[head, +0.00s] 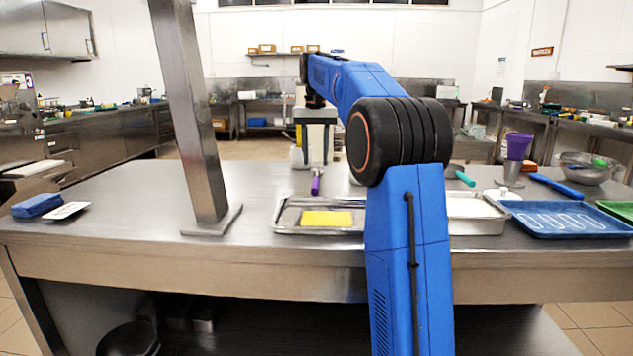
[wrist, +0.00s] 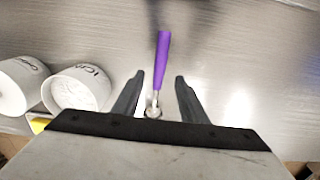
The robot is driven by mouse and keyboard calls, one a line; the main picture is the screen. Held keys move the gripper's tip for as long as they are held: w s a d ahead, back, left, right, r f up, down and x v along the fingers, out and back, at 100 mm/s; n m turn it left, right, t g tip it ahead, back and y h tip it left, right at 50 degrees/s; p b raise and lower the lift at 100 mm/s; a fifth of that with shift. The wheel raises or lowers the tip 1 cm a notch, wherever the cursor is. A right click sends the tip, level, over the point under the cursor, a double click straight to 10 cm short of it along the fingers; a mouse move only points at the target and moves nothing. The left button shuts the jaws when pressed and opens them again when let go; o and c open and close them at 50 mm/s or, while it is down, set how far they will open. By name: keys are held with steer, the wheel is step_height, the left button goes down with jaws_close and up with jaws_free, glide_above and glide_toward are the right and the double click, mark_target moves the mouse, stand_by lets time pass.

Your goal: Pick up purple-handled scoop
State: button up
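The purple-handled scoop (wrist: 162,62) lies on the steel table in the wrist view. Its purple handle points away from my gripper, and its metal end sits between the fingers. In the head view the scoop (head: 316,183) shows as a short purple handle behind the metal tray. My gripper (wrist: 157,92) is open, with a finger on each side of the scoop's metal part and a gap on both sides. In the head view my gripper (head: 314,150) hangs above the scoop. The scoop's bowl is mostly hidden by the gripper body.
Two white tubs with lettering (wrist: 77,88) stand left of my gripper. A metal tray (head: 285,216) with a yellow sponge (head: 326,218) lies at the table's front. A steel post (head: 188,110) rises at left. A blue tray (head: 570,222) lies at right.

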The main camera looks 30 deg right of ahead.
mark_target(316, 180)
steer(key=shift+f, duration=3.45)
jaws_close()
